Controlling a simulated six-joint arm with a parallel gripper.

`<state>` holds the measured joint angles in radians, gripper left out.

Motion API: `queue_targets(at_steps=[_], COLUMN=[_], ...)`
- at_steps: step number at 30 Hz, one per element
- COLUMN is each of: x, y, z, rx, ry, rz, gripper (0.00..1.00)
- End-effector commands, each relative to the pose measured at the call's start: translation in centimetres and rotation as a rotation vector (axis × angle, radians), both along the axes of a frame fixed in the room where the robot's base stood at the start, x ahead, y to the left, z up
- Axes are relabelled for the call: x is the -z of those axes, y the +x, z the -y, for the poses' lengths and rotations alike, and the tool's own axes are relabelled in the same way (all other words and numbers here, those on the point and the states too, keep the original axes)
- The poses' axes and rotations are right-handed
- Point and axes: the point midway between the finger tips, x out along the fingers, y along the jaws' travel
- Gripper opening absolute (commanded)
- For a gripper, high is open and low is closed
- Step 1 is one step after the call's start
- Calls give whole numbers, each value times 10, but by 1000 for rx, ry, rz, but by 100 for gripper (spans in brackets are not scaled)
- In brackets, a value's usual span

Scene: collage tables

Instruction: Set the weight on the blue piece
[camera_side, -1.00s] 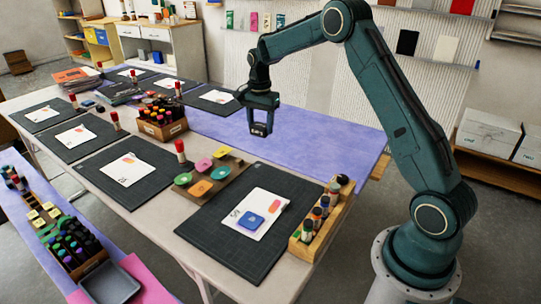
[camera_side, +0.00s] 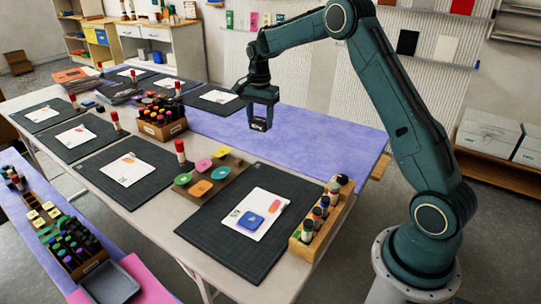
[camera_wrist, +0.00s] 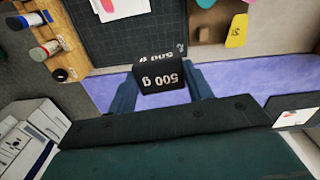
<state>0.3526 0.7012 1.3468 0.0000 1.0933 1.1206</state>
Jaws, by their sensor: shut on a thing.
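A black weight marked 500 g (camera_wrist: 160,78) is held between the fingers of my gripper (camera_wrist: 162,88) in the wrist view. In the side view my gripper (camera_side: 260,122) is shut on the weight (camera_side: 258,125), in the air above the purple strip at the back of the table. The blue piece (camera_side: 250,219) lies on the white card (camera_side: 262,205), on the dark mat nearest my base. The held weight is well apart from the blue piece, behind and above it. The blue piece is not visible in the wrist view.
A wooden rack with several bottles (camera_side: 322,222) stands right of the near mat (camera_side: 215,225). A board of coloured pieces (camera_side: 207,176) and a red-capped glue stick (camera_side: 181,152) stand to the left. A wooden box of bottles (camera_side: 162,122) is farther back.

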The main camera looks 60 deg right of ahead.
Motion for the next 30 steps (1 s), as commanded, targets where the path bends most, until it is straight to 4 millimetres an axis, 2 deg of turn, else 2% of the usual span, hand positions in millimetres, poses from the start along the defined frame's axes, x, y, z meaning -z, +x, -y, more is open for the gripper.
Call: queue_targets(at_steps=[8, 14, 24, 30], x=[18, 45, 92, 110], y=[-3, -14, -51, -75], z=[-28, -67, -139, -168], rx=[4, 13, 35, 46], ry=[0, 1, 0, -1], rz=[0, -2, -3, -1], gripper=[11, 11, 11, 11])
